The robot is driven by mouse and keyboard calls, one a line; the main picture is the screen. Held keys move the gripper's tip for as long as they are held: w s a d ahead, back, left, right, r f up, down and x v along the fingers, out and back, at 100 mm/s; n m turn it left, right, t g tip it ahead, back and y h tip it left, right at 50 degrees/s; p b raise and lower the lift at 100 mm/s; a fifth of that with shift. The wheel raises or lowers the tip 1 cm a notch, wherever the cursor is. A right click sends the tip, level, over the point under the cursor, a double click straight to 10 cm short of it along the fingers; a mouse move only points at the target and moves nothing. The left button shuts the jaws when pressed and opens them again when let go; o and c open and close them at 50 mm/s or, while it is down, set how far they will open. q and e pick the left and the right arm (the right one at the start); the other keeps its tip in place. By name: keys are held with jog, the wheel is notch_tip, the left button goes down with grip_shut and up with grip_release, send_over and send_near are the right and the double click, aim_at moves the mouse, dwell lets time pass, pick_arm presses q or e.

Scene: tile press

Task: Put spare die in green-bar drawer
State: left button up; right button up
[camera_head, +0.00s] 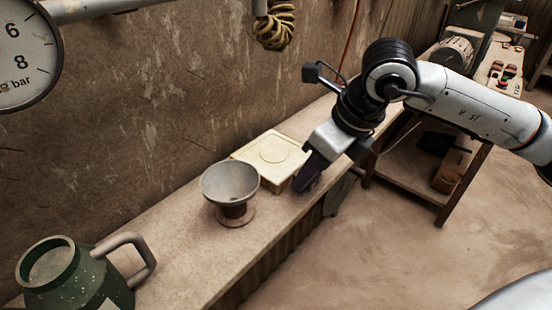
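A pale yellow square block with a round outline on top (272,152), perhaps the spare die, lies on the narrow ledge (195,257) against the wall. My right gripper (307,178) points down at the block's right edge. Its dark fingers overlap in this view, so I cannot tell whether they are open or shut, or whether they touch the block. My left gripper is not in view. No drawer with a green bar can be made out.
A grey bowl on a brown foot (231,185) stands close in front of the block. A green jug (72,275) stands at the ledge's near end. A wooden bench with a lower shelf (410,160) is at the back right. Yellow coiled rope (274,27) hangs on the wall. Open floor lies right.

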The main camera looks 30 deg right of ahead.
jog(key=c, duration=0.7)
jog(key=shift+w+r, duration=0.1)
jog(key=shift+r, duration=0.05)
grip_shut()
jog(key=shift+r, duration=0.1)
